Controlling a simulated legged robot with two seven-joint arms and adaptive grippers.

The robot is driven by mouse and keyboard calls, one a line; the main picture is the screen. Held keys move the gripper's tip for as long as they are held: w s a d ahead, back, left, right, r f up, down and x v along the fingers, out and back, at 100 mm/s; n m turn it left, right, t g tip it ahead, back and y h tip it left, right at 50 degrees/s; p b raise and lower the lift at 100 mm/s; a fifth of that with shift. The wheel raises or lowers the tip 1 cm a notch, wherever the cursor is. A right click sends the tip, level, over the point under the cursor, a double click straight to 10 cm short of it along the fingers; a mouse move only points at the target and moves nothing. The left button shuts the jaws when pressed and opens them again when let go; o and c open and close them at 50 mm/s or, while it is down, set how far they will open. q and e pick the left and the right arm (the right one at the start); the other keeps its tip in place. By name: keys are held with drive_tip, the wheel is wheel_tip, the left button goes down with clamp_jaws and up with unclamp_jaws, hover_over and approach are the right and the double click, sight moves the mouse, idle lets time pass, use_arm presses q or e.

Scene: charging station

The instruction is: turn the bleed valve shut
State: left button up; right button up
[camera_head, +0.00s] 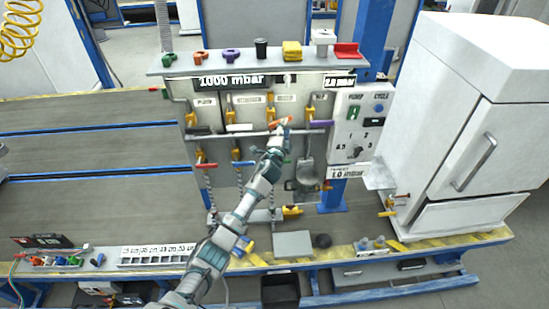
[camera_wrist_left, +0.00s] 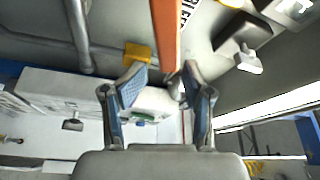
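A grey panel (camera_head: 237,171) carries a row of valves with yellow bodies and coloured handles under small labels that are too small to read surely. My left gripper (camera_head: 281,127) is at an orange handle (camera_head: 283,119) below the third label from the left, which may be the bleed valve. In the left wrist view the orange handle (camera_wrist_left: 166,30) runs down from the top towards the gap between my fingers (camera_wrist_left: 162,78). The fingers stand apart on either side of its lower end; contact is not clear. My right gripper is not in view.
A purple handle (camera_head: 319,124) is close on the right, and a control box (camera_head: 357,124) stands beyond it. Pipes and hanging chains lie below. A shelf (camera_head: 230,63) with coloured parts tops the panel. A white cabinet (camera_head: 468,130) stands at right.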

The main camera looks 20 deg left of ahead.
use_arm(q)
drive_tip(key=s+f+p, duration=0.1)
drive_tip(key=s+p, duration=0.1)
drive_tip(key=s, duration=0.5)
drive_tip(key=s+d+f+p, duration=0.1)
drive_tip(key=s+p, duration=0.1)
drive_tip(key=s, duration=0.6)
drive_tip(key=shift+s+d+f, duration=0.15)
drive_tip(key=shift+d+f, duration=0.1)
idle(0.4)
idle(0.4)
drive_tip(key=s+f, duration=0.1)
drive_tip(key=s, duration=1)
drive_tip(key=shift+s+d+f, duration=0.3)
drive_tip(key=shift+s+d, duration=0.05)
drive_tip(key=shift+d, duration=0.1)
